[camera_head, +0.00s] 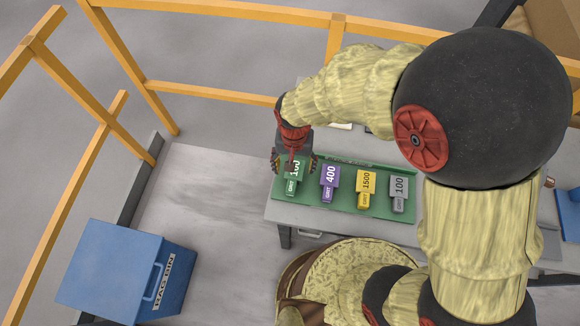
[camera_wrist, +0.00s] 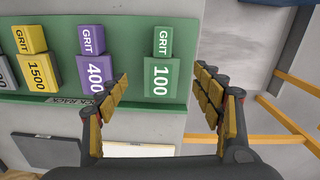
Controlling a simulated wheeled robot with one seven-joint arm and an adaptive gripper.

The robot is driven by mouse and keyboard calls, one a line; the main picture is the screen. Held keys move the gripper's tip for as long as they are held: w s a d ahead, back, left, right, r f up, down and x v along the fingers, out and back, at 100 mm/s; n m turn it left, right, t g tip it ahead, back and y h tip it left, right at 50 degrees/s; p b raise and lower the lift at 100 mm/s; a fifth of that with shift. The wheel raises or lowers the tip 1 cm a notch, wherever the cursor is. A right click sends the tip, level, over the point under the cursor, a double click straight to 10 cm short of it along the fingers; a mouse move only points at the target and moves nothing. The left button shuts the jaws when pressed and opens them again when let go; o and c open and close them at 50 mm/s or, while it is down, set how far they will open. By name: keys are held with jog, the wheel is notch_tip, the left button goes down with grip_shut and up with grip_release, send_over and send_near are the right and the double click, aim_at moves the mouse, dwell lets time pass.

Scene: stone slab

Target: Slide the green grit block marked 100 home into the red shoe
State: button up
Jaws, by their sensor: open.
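The green grit block marked 100 (camera_head: 291,187) sits at the left end of the green rack (camera_head: 332,201), partly hidden by my gripper (camera_head: 294,165) in the head view. In the wrist view the green block (camera_wrist: 161,82) shows whole, with its number and the word GRIT readable. My gripper (camera_wrist: 161,84) is open, with one finger on each side of the picture of the block. Nothing is held. Whether the fingers touch the block or are level with it I cannot tell. I cannot make out the red shoe in either view.
Purple 400 (camera_head: 330,177), yellow 1500 (camera_head: 367,182) and grey 100 (camera_head: 399,186) blocks stand in a row right of the green one. A blue rag bin (camera_head: 125,270) stands on the floor at left. Orange rails (camera_head: 210,90) run behind. My arm hides the slab's right part.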

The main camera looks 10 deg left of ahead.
aim_at(294, 175)
jog(key=shift+w+r+m, duration=0.1)
jog(key=shift+r+m, duration=0.05)
jog(key=shift+m, duration=0.25)
jog(key=shift+s, duration=0.2)
jog(key=shift+w+f, duration=0.2)
jog(key=shift+f, duration=0.75)
notch_tip(294, 175, down, 6)
jog(key=shift+r+b, duration=0.1)
jog(key=shift+b, duration=0.65)
jog(key=shift+c, duration=0.5)
jog(key=c, duration=1.5)
jog(key=shift+r, duration=0.15)
jog(key=shift+c, duration=0.3)
